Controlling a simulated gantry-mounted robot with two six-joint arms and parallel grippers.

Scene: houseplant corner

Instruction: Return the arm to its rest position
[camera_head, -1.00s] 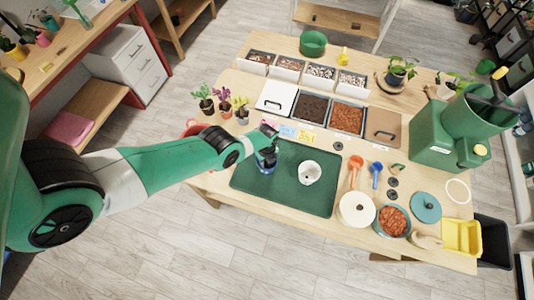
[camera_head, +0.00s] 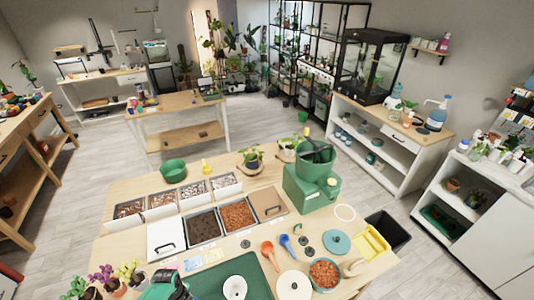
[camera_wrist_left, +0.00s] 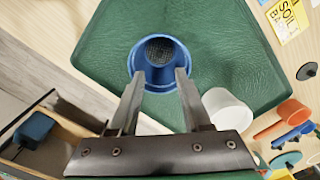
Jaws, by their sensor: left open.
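My left arm's end (camera_head: 170,287) shows at the bottom edge of the head view, by the green mat (camera_head: 245,268); its fingers are cut off there. In the left wrist view my left gripper (camera_wrist_left: 156,82) is open and empty. A round blue vessel with a mesh-like dark bottom (camera_wrist_left: 160,50) stands on the mat just beyond the fingertips. I cannot tell whether the tips touch its rim. A white pot (camera_wrist_left: 228,108) stands on the mat right of the fingers and also shows in the head view (camera_head: 234,287). My right gripper is not in view.
Small potted plants (camera_head: 105,278) stand left of the mat. Soil bins (camera_head: 203,224) lie behind it. An orange scoop (camera_head: 268,252), a blue scoop (camera_head: 286,243) and a bowl of orange-brown pellets (camera_head: 325,274) lie to the right.

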